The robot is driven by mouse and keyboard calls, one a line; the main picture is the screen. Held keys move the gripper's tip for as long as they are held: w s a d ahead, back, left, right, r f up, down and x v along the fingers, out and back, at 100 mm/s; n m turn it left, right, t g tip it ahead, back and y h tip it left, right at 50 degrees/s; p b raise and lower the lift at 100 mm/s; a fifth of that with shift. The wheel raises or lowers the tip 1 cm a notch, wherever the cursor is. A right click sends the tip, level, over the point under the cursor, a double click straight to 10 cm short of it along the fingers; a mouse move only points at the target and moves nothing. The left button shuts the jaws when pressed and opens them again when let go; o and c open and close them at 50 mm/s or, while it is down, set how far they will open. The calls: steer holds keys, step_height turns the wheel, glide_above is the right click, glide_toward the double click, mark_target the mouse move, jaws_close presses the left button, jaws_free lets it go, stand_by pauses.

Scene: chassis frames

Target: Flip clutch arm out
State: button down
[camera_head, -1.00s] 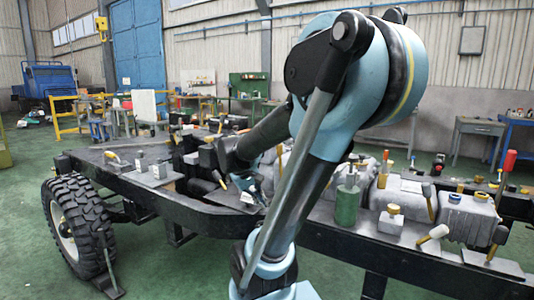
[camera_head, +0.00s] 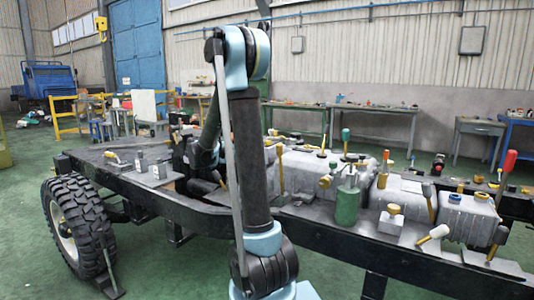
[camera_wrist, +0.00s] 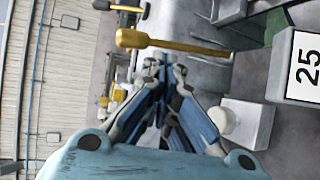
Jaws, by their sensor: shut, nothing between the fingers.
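No lever is marked as the clutch arm, so I cannot tell which one it is. In the wrist view, a yellow lever with a rounded knob (camera_wrist: 172,44) lies across the picture just beyond my fingertips. My gripper (camera_wrist: 163,68) points towards it, with its blue-grey fingers converged and nothing held. I cannot tell whether the fingertips touch the lever. In the head view, an upright lever with a mustard knob (camera_head: 279,151) stands right of my arm; I cannot tell if it is the same one. My gripper is mostly hidden there behind my arm.
The black chassis frame (camera_head: 190,212) crosses the floor, with a tyre (camera_head: 75,218) at left. A green bottle (camera_head: 347,205), grey blocks and several levers crowd its right part. A white box marked 25 (camera_wrist: 303,68) is right of my gripper in the wrist view.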

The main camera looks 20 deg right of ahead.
steer(key=w+a+h, duration=0.3)
steer(key=w, duration=0.4)
steer(key=shift+a+f+m, duration=0.2)
steer(key=shift+a+m, duration=0.1)
steer(key=shift+w, duration=0.1)
steer(key=s+d, duration=0.2)
steer(key=d, duration=1.1)
steer(key=shift+r, duration=0.45)
steer(key=shift+d, duration=0.1)
